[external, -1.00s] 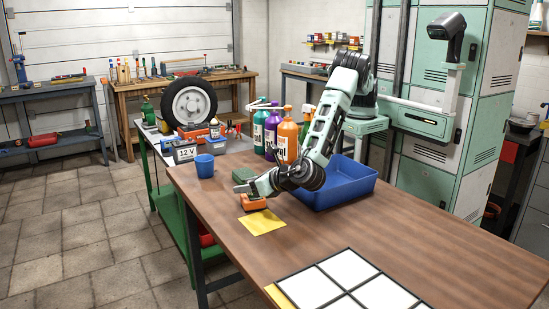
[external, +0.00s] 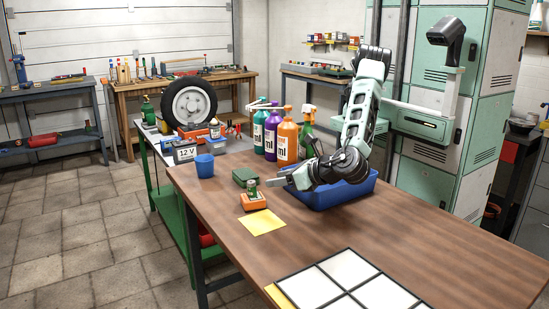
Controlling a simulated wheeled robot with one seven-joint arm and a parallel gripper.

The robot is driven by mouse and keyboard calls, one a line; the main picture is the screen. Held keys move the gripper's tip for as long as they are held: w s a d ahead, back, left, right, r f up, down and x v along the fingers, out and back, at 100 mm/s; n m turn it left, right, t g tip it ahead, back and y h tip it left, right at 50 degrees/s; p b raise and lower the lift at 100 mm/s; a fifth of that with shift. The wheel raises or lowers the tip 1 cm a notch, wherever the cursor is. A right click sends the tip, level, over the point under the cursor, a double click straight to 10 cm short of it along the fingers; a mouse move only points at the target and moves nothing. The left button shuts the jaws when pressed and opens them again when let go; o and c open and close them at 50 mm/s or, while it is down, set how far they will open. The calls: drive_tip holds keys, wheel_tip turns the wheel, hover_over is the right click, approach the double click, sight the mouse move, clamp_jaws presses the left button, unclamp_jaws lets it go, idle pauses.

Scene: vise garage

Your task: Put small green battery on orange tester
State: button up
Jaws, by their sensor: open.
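The small green battery (external: 252,188) stands upright on top of the orange tester (external: 254,202), on the wooden table. The tester sits just behind a yellow sheet. My gripper (external: 279,182) is open and empty, to the right of the battery and apart from it, near the front left corner of the blue tray. The exact contact under the battery is too small to make out.
The blue tray (external: 329,198) is under my arm. A dark green case (external: 243,176) lies close behind the tester, and a blue cup (external: 204,166) stands at the left edge. Spray bottles (external: 287,141) stand behind. The yellow sheet (external: 262,222) lies flat in front.

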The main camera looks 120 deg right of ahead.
drive_tip(key=s+d+r+m+g+y, duration=0.1)
drive_tip(key=s+m+y, duration=0.3)
drive_tip(key=s, duration=0.8)
drive_tip(key=s+d+r+m+g+y, duration=0.2)
drive_tip(key=s+m, duration=0.4)
drive_tip(key=s, duration=0.7)
drive_tip(key=s+d+r+m+g+y, duration=0.2)
drive_tip(key=s+r+m+g+y, duration=0.1)
drive_tip(key=s, duration=0.9)
drive_tip(key=r+m+y, duration=0.1)
drive_tip(key=m+y, duration=0.1)
drive_tip(key=y, duration=0.1)
drive_tip(key=shift+s+m+y, duration=0.3)
drive_tip(key=shift+s+m, duration=0.05)
drive_tip(key=shift+m, duration=0.05)
drive_tip(key=shift+r, duration=0.1)
wheel_tip(320, 180, up, 4)
drive_tip(key=p, duration=0.3)
drive_tip(key=shift+f, duration=0.25)
